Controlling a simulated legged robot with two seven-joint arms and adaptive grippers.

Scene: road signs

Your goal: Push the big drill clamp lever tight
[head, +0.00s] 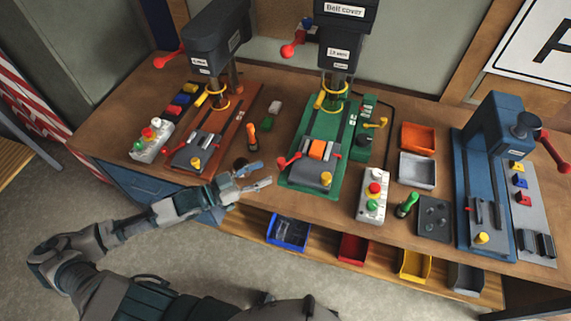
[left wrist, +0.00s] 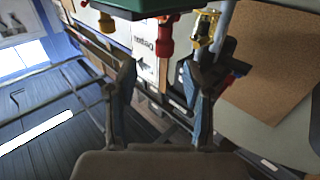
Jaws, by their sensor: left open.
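The big drill (head: 340,45), labelled "Belt cover", stands mid-table on a green base (head: 296,181). A grey vise on its base holds an orange block (head: 317,149). A red-knobbed clamp lever (head: 284,161) sticks out from the vise's left side. My left gripper (head: 266,175) is open and empty, just left of the green base near the lever, apart from it as far as I can tell. My right gripper is out of view.
A smaller drill on a brown base (head: 207,143) stands left, with an orange-handled tool (head: 251,134) beside it. A button box (head: 373,195), trays (head: 418,138) and a blue machine (head: 492,131) stand right. Coloured bins (head: 289,232) sit on the lower shelf.

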